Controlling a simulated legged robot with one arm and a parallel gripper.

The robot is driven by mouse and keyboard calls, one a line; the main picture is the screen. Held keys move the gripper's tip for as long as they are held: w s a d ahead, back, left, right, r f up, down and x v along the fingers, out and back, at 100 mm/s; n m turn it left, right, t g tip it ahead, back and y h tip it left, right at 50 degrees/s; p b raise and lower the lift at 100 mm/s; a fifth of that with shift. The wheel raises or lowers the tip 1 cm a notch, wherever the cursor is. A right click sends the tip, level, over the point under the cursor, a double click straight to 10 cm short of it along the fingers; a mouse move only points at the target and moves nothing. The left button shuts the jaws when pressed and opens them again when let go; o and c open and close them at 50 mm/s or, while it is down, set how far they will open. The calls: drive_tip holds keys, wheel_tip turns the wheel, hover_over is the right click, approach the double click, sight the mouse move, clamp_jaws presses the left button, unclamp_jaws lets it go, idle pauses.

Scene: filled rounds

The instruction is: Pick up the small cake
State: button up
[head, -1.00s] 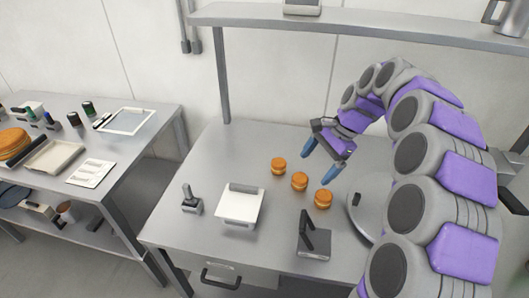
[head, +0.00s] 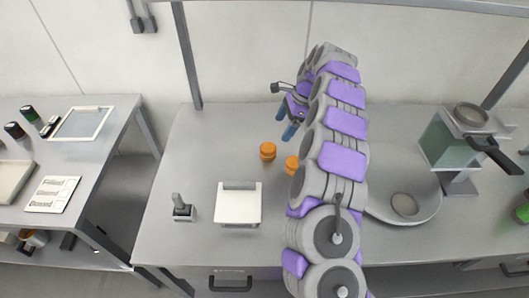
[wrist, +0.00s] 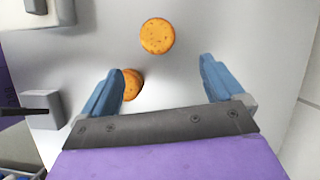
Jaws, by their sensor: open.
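Small round orange-brown cakes stand on the grey metal table. In the head view one cake (head: 268,151) is in the open and a second cake (head: 292,164) is partly covered by my arm. The wrist view shows one cake (wrist: 157,36) beyond the fingertips, between their lines, and another cake (wrist: 131,84) partly hidden by the left blue finger. I cannot match these cakes between views. My gripper (head: 286,121) is open and empty behind the cakes in the head view; its blue fingers also show in the wrist view (wrist: 160,68), apart from the far cake.
A white-topped device (head: 238,206) and a small grey stand (head: 182,208) are at the table's front left. A round grey dish (head: 403,205) and a greenish glass appliance (head: 452,145) are at the right. A side table (head: 95,165) stands left. My arm hides the table's middle.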

drive_tip(key=b, duration=0.1)
hover_over(273, 146)
drive_tip(key=d, duration=0.3)
drive_tip(key=f, duration=0.5)
drive_tip(key=shift+w+a, duration=0.25)
drive_tip(key=shift+w, duration=0.05)
drive_tip(key=a+f, duration=0.2)
drive_tip(key=a, duration=0.1)
drive_tip(key=shift+s+a+f+b, duration=0.1)
drive_tip(key=shift+a+b, duration=0.15)
drive_tip(key=shift+b, duration=0.1)
drive_tip(key=f, duration=0.1)
drive_tip(key=f+b, duration=0.2)
drive_tip(key=shift+s+d+f, duration=0.3)
drive_tip(key=shift+f, duration=0.05)
drive_tip(key=shift+a+f, duration=0.15)
drive_tip(key=shift+f, duration=0.15)
drive_tip(key=shift+a, duration=0.75)
drive_tip(key=shift+c, duration=0.3)
drive_tip(key=shift+a, duration=0.2)
drive_tip(key=shift+c, duration=1.4)
drive_tip(key=shift+d, duration=0.75)
drive_tip(key=c, duration=0.4)
